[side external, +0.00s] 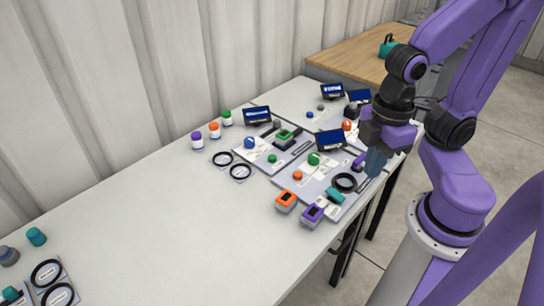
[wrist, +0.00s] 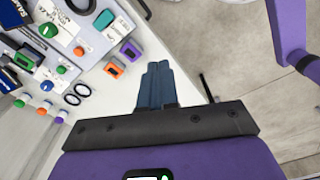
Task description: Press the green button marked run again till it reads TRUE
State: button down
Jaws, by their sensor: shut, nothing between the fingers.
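A small round green button (side external: 272,158) sits on the far panel in the side view; it also shows in the wrist view (wrist: 61,70). A larger green knob (side external: 314,159) stands on the nearer panel and also shows in the wrist view (wrist: 48,30). The labels are too small to tell which is marked run. Dark screens with blue displays (side external: 330,140) stand behind the panels; their text is unreadable. My gripper (side external: 374,164) is shut and empty, right of the nearer panel at the table's edge. In the wrist view its fingers (wrist: 157,84) are together, apart from the buttons.
An orange button (side external: 298,175), a black ring (side external: 344,182) and a teal block (side external: 335,196) are on the nearer panel. Orange (side external: 286,201) and purple (side external: 312,215) boxes stand in front. Capped jars (side external: 197,141) stand at the back. The table's middle (side external: 160,210) is clear.

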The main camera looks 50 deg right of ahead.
dwell(0.7)
jog(key=w+a+f+m+t+y, duration=0.2)
jog(key=w+a+f+m, duration=0.1)
jog(key=w+m, duration=0.75)
jog(key=m+t, duration=0.7)
jog(key=m, duration=2)
send_over(275, 158)
notch_tip(275, 158, down, 8)
jog(key=shift+h, duration=0.3)
jog(key=shift+a+f, duration=0.1)
jog(key=shift+f, duration=4.35)
